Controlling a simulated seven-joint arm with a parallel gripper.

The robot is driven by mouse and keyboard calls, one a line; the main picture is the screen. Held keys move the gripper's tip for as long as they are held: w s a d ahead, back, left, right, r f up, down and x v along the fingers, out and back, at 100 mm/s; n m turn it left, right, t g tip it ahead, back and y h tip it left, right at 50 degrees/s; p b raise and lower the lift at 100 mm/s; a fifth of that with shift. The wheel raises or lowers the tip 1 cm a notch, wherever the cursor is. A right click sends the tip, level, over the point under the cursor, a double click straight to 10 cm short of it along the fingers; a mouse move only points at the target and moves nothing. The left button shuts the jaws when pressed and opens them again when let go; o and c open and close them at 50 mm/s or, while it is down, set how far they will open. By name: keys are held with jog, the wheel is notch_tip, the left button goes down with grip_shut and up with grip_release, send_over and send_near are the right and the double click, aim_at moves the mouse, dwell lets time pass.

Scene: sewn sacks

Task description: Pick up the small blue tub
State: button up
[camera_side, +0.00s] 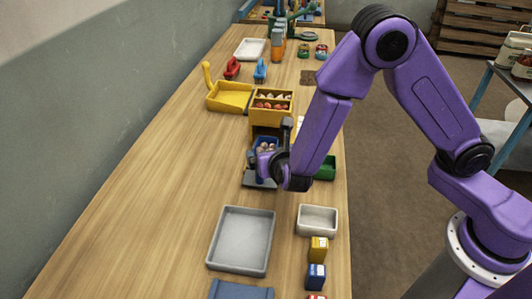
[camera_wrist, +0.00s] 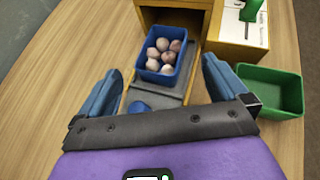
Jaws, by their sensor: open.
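The small blue tub (camera_wrist: 152,74) holds several pale, round, pinkish-brown pieces. In the wrist view it sits on a grey tray-like surface (camera_wrist: 172,100) at the mouth of a yellow wooden box. My gripper (camera_wrist: 164,78) is open, with one blue finger to the left of the tub and one to the right, both apart from it. In the side view the tub (camera_side: 266,142) shows just beyond my gripper (camera_side: 262,165), which hides part of it. A small blue rounded thing (camera_wrist: 140,106) lies nearer than the tub, partly hidden by my gripper.
A green bin (camera_wrist: 285,92) stands close on the right. The yellow box (camera_side: 271,116) rises behind the tub, with filled compartments on top. A grey tray (camera_side: 214,240) and white tray (camera_side: 317,232) lie nearer. The table's left side is clear.

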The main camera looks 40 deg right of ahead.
aim_at(266, 148)
jog(key=shift+x, duration=2.75)
jog(key=shift+w+r, duration=0.1)
jog(key=shift+r, duration=0.15)
jog(key=c, duration=1.3)
